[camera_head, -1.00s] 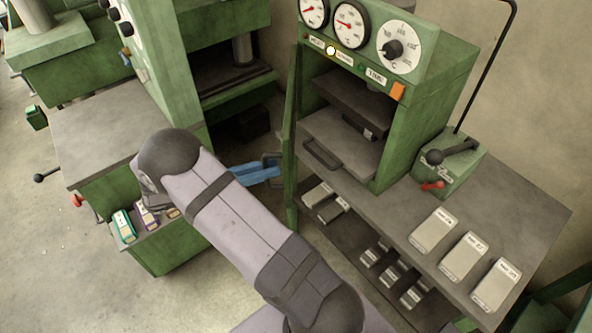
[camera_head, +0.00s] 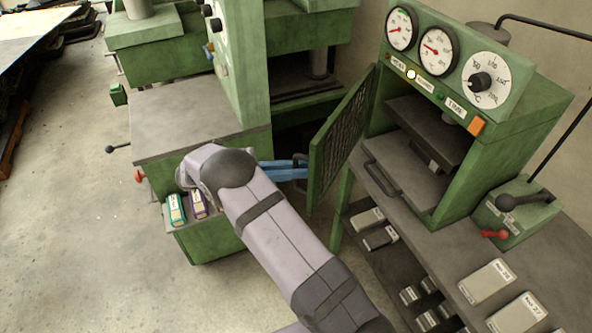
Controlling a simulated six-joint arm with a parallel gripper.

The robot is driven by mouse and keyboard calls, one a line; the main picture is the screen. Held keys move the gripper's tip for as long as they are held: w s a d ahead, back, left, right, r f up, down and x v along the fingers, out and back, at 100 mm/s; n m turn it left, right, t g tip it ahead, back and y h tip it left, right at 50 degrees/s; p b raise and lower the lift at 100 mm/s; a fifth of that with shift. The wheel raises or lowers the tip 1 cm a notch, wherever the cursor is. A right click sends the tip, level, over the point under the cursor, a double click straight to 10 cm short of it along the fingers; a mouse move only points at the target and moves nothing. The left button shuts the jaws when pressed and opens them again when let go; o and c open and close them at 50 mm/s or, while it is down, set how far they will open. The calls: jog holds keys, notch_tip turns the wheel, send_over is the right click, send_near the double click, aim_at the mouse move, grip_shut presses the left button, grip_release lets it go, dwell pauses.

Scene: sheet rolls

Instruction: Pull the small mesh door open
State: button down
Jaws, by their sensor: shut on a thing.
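The small mesh door (camera_head: 343,137) has a green frame and dark mesh. It stands swung out at the left of the green press (camera_head: 520,142), and the press opening shows uncovered. A dark handle (camera_head: 301,182) sits on its outer side near the left edge. My blue gripper (camera_head: 296,168) reaches from the left and is shut on that handle. My grey arm hides part of the gripper's base, and the exact finger contact is small in view.
Inside the press are a grey platen and a tray with a dark handle (camera_head: 382,182). A red-knobbed lever box (camera_head: 515,212) stands at right. Grey blocks lie on the bench and shelf below. Another green press (camera_head: 240,75) and bench (camera_head: 185,120) stand left.

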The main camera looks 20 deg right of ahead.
aim_at(295, 155)
jog(key=shift+d, duration=0.1)
jog(key=c, duration=1.8)
grip_release()
jog(key=r+p, duration=0.6)
jog(key=r, duration=0.1)
jog(key=r+p, duration=0.3)
jog(key=shift+w+r, duration=0.3)
jog(key=shift+w, duration=0.05)
jog(key=f+y, duration=0.1)
jog(key=f, duration=0.2)
jog(key=f+t+y, duration=0.1)
jog(key=f, duration=0.2)
jog(key=shift+a+f+n, duration=0.1)
jog(key=shift+a+n, duration=0.1)
jog(key=shift+n, duration=0.2)
